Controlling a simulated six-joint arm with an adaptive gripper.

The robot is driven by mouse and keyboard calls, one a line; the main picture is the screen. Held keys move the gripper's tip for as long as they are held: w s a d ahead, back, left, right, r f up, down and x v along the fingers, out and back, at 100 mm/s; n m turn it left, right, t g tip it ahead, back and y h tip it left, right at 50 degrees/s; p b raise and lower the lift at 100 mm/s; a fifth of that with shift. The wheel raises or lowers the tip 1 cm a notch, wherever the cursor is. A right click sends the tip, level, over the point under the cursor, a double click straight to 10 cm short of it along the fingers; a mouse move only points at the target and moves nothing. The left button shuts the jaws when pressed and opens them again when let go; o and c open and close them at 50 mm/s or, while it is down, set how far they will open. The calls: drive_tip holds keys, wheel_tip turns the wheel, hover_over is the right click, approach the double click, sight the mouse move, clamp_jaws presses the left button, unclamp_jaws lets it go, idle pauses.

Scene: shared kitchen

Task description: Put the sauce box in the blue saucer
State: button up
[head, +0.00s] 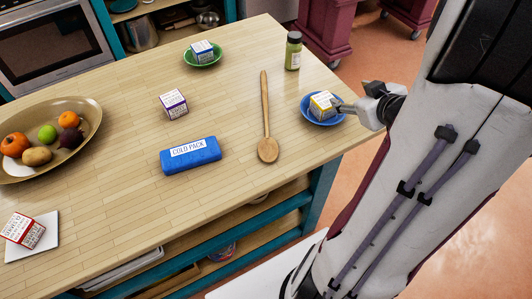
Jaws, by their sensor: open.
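A small white box with yellow markings (322,100) sits in the blue saucer (318,121) near the right edge of the wooden table. Its print is too small to read, so I cannot tell for certain that it is the sauce box. My gripper (338,104) is open, reaching in from the right over the saucer's rim. Its fingertips are at the box's right side; whether they touch it I cannot tell. Other small boxes are a purple and white one (173,103) on the bare table, a blue and white one (203,50), and a red and white one (24,231).
The blue and white box is in a green saucer (187,60). The red one is on a white plate (45,245). A wooden spoon (266,120), a cold pack (190,155), a jar (293,51) and a fruit platter (82,108) are also on the table (120,205).

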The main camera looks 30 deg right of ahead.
drive_tip(key=a+r+m+g+h, duration=0.2)
drive_tip(key=a+r+g, duration=0.1)
drive_tip(key=a+r, duration=0.6)
drive_tip(key=s+a+y, duration=0.1)
drive_tip(key=s+a, duration=0.2)
drive_tip(key=a, duration=0.4)
drive_tip(key=s+a+n+g+y, duration=0.1)
drive_tip(key=s+a+y, duration=0.1)
drive_tip(key=s+a, duration=0.2)
drive_tip(key=s+a+g+y, duration=0.1)
drive_tip(key=s+a, duration=0.3)
drive_tip(key=a, duration=0.7)
drive_tip(key=shift+r+y, duration=0.2)
drive_tip(key=shift+y, duration=0.5)
